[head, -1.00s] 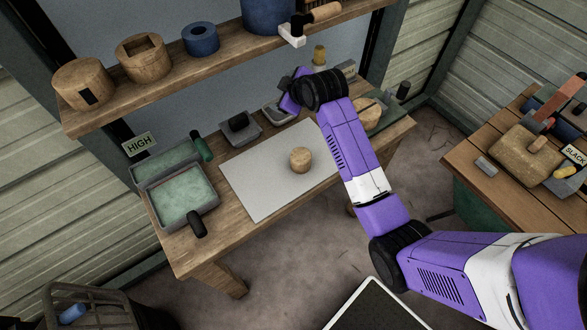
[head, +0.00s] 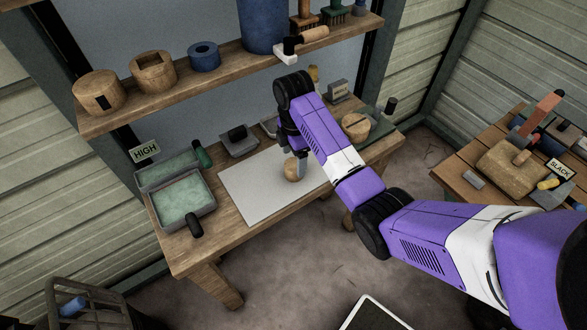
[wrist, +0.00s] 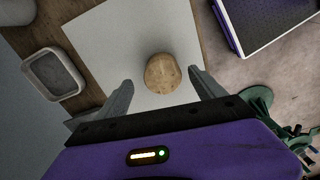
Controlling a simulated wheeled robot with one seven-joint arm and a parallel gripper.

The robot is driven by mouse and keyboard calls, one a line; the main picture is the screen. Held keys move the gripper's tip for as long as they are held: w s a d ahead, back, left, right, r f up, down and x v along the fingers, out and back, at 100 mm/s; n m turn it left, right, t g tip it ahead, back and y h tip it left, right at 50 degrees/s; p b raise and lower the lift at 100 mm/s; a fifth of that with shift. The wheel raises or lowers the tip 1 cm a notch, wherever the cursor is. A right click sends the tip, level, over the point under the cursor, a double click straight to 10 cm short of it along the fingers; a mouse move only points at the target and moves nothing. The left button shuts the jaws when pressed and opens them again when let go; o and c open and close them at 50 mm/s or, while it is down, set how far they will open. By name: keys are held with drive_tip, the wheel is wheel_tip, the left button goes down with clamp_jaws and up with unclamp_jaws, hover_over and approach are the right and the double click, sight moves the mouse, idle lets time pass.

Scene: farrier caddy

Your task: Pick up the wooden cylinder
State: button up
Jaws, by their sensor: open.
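The wooden cylinder (head: 291,170) stands on the pale mat (head: 250,188) on the workbench, partly hidden by my gripper in the head view. In the wrist view the cylinder (wrist: 162,73) shows its round top, just beyond the fingertips and roughly midway between them. My gripper (wrist: 158,82) is open, one finger on each side, with nothing held. In the head view my gripper (head: 296,162) points down over the mat, at the cylinder. I cannot tell whether a finger touches it.
Two green-lined trays (head: 186,203) stand at the bench's left, by a HIGH sign (head: 145,151). A grey dish (head: 239,141) is behind the mat. A shelf (head: 225,72) with wooden blocks and blue items hangs above. The mat's left part is clear.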

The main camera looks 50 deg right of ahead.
sight(295, 164)
drive_tip(key=shift+s+f+p, duration=0.15)
drive_tip(key=shift+f+p, duration=0.05)
drive_tip(key=shift+f, duration=0.9)
drive_tip(key=shift+s+f+p, duration=0.1)
drive_tip(key=shift+f+p, duration=0.1)
drive_tip(key=shift+f, duration=0.9)
clamp_jaws()
